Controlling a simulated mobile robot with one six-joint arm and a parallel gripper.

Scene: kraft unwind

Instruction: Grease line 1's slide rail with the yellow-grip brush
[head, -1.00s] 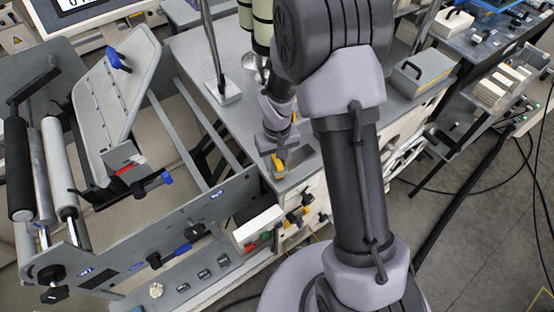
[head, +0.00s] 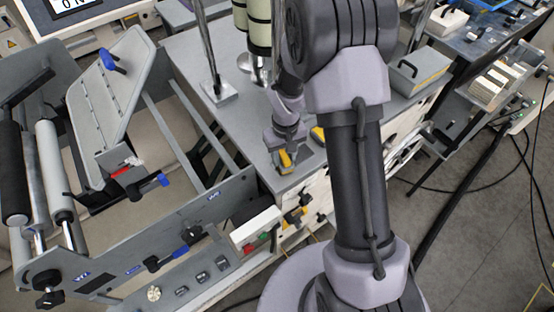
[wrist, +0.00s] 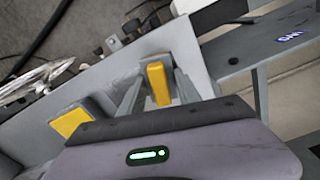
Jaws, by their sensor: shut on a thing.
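My gripper (head: 285,165) is low over the near end of the grey bench. Its fingers are closed around an upright yellow grip, which I take as the yellow-grip brush (head: 286,156). The grip shows between the fingers in the wrist view (wrist: 158,84). Its bristles are hidden, and I cannot tell whether it is clear of the bench. The left machine carries blue-white labels and has long grey bars (head: 205,125) across its frame. I cannot tell for certain which part is line 1's slide rail.
A second yellow piece (head: 317,133) is close to the right of my gripper, also in the wrist view (wrist: 71,121). The bench (head: 190,50) holds a pole on a square base (head: 218,93) and green-cream cylinders. The machine's side plate (head: 180,225) stands left.

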